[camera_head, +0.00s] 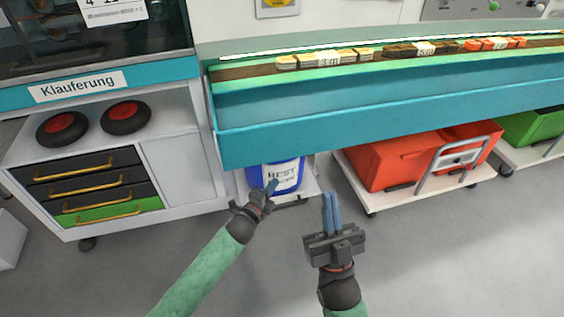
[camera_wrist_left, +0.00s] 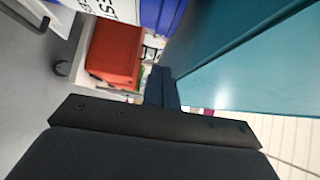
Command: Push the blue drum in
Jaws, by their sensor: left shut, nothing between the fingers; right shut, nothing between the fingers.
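The blue drum (camera_head: 291,179) stands under the teal bench on a low white platform. Its white label reads "REST" and its upper part is hidden by the bench. My left gripper (camera_head: 271,187) is shut and empty, with its fingertips overlapping the drum's front in the head view; I cannot tell whether they touch. In the left wrist view the drum (camera_wrist_left: 158,14) shows at the top, beyond the shut fingers (camera_wrist_left: 162,88). My right gripper (camera_head: 331,207) is shut and empty, to the right of the drum over the floor, with its fingers pointing away.
The teal bench (camera_head: 380,108) overhangs the drum. A white platform (camera_head: 311,189) carries the drum. A red crate (camera_head: 395,160) on a wheeled dolly stands to the right, and a green crate (camera_head: 530,126) farther right. A drawer cabinet (camera_head: 180,170) stands left. The floor in front is clear.

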